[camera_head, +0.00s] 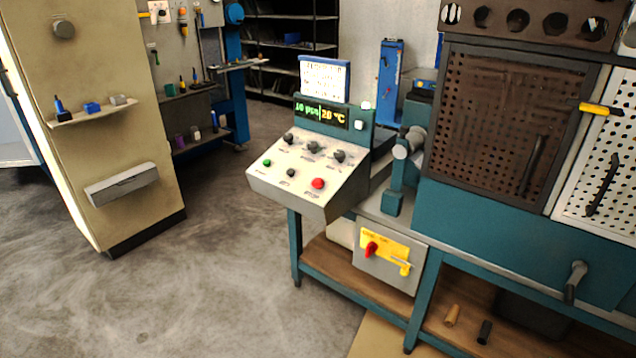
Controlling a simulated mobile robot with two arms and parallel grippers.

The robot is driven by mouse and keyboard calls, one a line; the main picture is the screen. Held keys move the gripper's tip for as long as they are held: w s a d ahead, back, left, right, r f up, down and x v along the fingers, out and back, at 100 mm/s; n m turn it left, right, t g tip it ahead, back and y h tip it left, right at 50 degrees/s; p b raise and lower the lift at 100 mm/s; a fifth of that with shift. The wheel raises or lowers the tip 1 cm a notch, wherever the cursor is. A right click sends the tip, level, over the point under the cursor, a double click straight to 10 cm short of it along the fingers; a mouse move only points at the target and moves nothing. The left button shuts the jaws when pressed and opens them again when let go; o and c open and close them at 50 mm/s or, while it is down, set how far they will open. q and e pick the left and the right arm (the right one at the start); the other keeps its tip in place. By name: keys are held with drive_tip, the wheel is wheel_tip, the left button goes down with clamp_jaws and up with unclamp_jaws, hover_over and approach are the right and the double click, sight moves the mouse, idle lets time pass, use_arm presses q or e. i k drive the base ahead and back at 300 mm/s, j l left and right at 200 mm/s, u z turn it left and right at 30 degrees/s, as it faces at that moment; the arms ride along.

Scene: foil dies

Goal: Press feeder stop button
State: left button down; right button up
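A sloped control panel (300,172) stands near the middle of the head view on a teal frame. It carries a red button (318,183) at its lower right, a green button (267,162) at its left and a small dark button (290,173) between them. Several dark knobs (313,147) sit in the row above. The labels are too small to read, so I cannot tell which button is the feeder stop. A lit display (321,112) above reads about 20 °C at its right. Neither of my grippers shows.
A teal machine with a perforated brown door (511,122) stands to the right of the panel. A grey box with a red switch on a yellow plate (385,251) hangs below. A beige cabinet (100,130) stands left. The concrete floor (200,270) between is clear.

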sight(317, 183)
drive_tip(key=i+l+u, duration=0.1)
drive_tip(key=u, duration=0.25)
drive_tip(key=i+l+u, duration=0.1)
drive_tip(key=u, duration=0.3)
drive_tip(key=i+l, duration=0.15)
drive_tip(key=l, duration=0.25)
drive_tip(key=i+l+u, duration=0.15)
drive_tip(key=l, duration=0.2)
drive_tip(key=i+l, duration=0.15)
drive_tip(key=l, duration=0.25)
drive_tip(key=i+l+u, duration=0.1)
drive_tip(key=l, duration=0.3)
drive_tip(key=i+l+u, duration=0.1)
drive_tip(key=l, duration=0.3)
drive_tip(key=i+l, duration=0.15)
drive_tip(key=l, duration=0.25)
drive_tip(key=u, duration=0.05)
